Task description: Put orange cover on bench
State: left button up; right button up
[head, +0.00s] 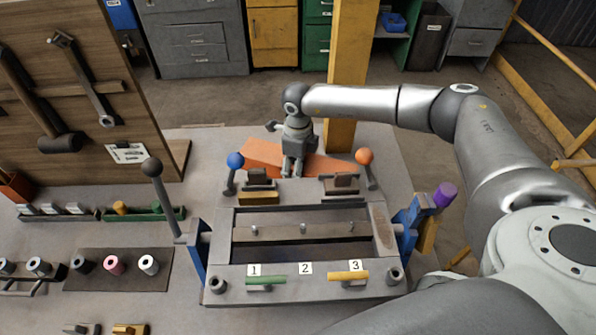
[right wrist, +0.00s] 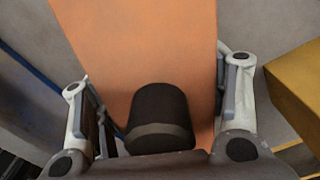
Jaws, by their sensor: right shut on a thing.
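The orange cover (head: 262,153) is a flat, long plate behind the metal fixture, at the back of the grey bench (head: 205,150). My right gripper (head: 293,172) comes down over its middle from the right arm. In the right wrist view the orange cover (right wrist: 145,55) runs between my fingers, with a dark round knob (right wrist: 159,118) on it. The right gripper (right wrist: 160,110) is shut on the cover, seemingly by its knob. Whether the cover touches the bench or hangs just above it I cannot tell. My left gripper is out of view.
The fixture (head: 300,278) stands in front of the cover, its opening uncovered, with blue-ball (head: 236,160) and orange-ball (head: 365,157) levers close by. A yellow post (head: 347,70) rises behind. A tool board (head: 75,90) and several small parts occupy the left.

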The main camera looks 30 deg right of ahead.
notch_tip(320, 180, down, 3)
dwell(0.3)
jog(key=shift+f, duration=0.2)
jog(key=o, duration=1.1)
jog(key=shift+r, duration=0.15)
jog(key=shift+r, duration=0.25)
notch_tip(320, 180, up, 12)
jog(key=shift+f+b, duration=0.2)
jog(key=shift+b, duration=0.95)
